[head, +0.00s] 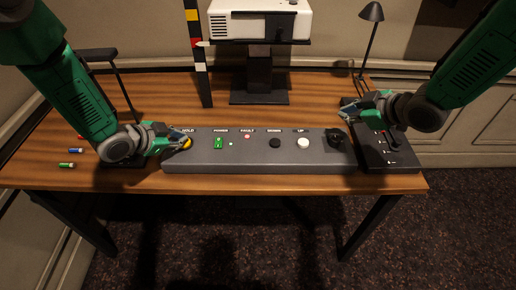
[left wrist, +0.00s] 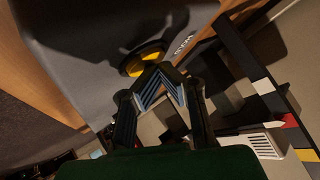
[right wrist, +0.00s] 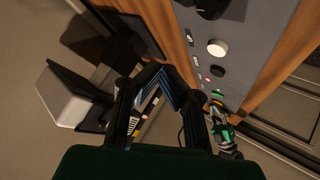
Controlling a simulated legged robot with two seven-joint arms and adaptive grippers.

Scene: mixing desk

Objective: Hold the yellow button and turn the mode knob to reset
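The yellow button (head: 187,144) is at the left end of the grey control box, under the HOLD label. My left gripper (head: 184,139) is shut with its tips at the button; it covers part of it. In the left wrist view the yellow button (left wrist: 146,60) is just beyond the tips; contact is unclear. The black mode knob (head: 337,137) is at the box's right end. My right gripper (head: 345,113) is shut and empty, above and behind the knob, apart from it. In the right wrist view the knob (right wrist: 208,8) is partly cut off at the top edge.
The grey control box (head: 250,165) also carries a green switch (head: 218,143), a red light (head: 247,136), a black button (head: 275,143) and a white button (head: 303,143). A black slider panel (head: 390,157) stands on the right. A projector (head: 255,22) and lamp (head: 371,12) are behind.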

